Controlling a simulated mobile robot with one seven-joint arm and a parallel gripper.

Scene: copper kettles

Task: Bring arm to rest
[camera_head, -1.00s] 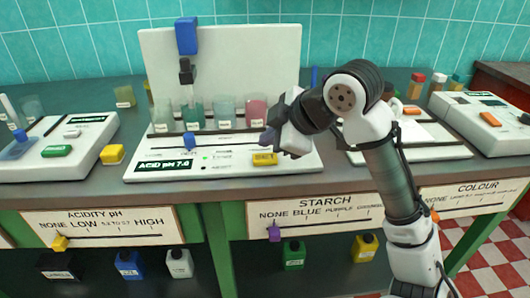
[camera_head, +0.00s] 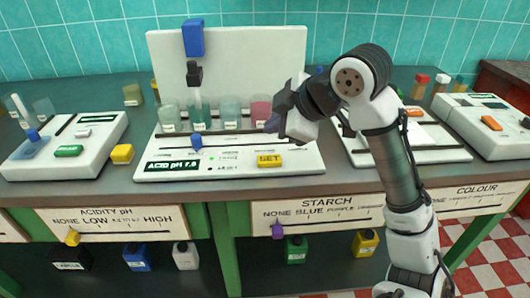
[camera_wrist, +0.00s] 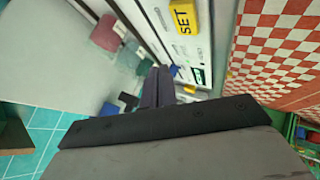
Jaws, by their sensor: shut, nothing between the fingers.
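My arm rises at the right of the head view, bends at a raised elbow and reaches back to the left. My gripper (camera_head: 272,123) is at its end, in front of the right part of the acid pH station, above and apart from the yellow SET button (camera_head: 269,160). In the wrist view my gripper (camera_wrist: 158,72) has its two dark fingers together with nothing between them. The SET button also shows in the wrist view (camera_wrist: 183,15).
The acid pH station (camera_head: 230,167) holds several beakers before a white back panel (camera_head: 245,60). A white device (camera_head: 65,145) stands left and another (camera_head: 490,120) right. Slider boards labelled acidity (camera_head: 125,222) and starch (camera_head: 318,212) front the bench. Bottles stand below.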

